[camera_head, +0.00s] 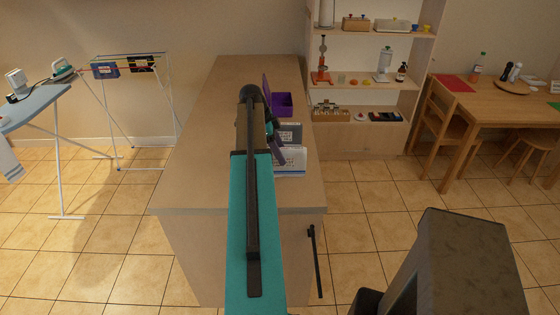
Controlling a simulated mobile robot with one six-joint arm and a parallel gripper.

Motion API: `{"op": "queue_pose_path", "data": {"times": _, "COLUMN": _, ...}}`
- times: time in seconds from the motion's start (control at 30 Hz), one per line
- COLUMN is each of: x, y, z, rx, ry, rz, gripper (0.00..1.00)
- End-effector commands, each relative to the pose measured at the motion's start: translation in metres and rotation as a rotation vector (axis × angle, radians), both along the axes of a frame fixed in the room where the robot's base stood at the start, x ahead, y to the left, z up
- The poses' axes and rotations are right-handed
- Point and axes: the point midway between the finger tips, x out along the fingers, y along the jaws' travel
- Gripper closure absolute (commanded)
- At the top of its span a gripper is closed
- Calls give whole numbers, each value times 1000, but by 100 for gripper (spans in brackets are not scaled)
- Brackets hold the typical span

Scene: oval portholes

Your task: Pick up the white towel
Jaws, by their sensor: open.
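A white cloth (9,162), which may be the white towel, hangs below the ironing board at the far left edge, partly cut off by the frame. My teal and black arm reaches forward over the wooden counter. My gripper (277,148) is at its far end, small and partly hidden by the arm. It is open, over the right side of the counter and far from the white cloth.
A purple bin (283,103) and white-and-grey boxes (291,160) stand by my gripper on the counter (195,150). An ironing board (35,105) and a drying rack (128,75) stand left. Shelves (365,90) and a dining table (500,100) are right. Tiled floor is clear beside the counter.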

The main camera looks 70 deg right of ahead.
Motion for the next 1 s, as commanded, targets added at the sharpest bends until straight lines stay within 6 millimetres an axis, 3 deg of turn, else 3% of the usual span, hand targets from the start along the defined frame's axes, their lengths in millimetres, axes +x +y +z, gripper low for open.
{"op": "queue_pose_path", "data": {"times": 0.5, "x": -15, "y": -2, "z": -35, "rx": 1, "ry": 0, "rz": 1, "gripper": 44}}
{"op": "queue_pose_path", "data": {"times": 1.0, "x": -15, "y": -2, "z": -37, "rx": 1, "ry": 0, "rz": 1, "gripper": 44}}
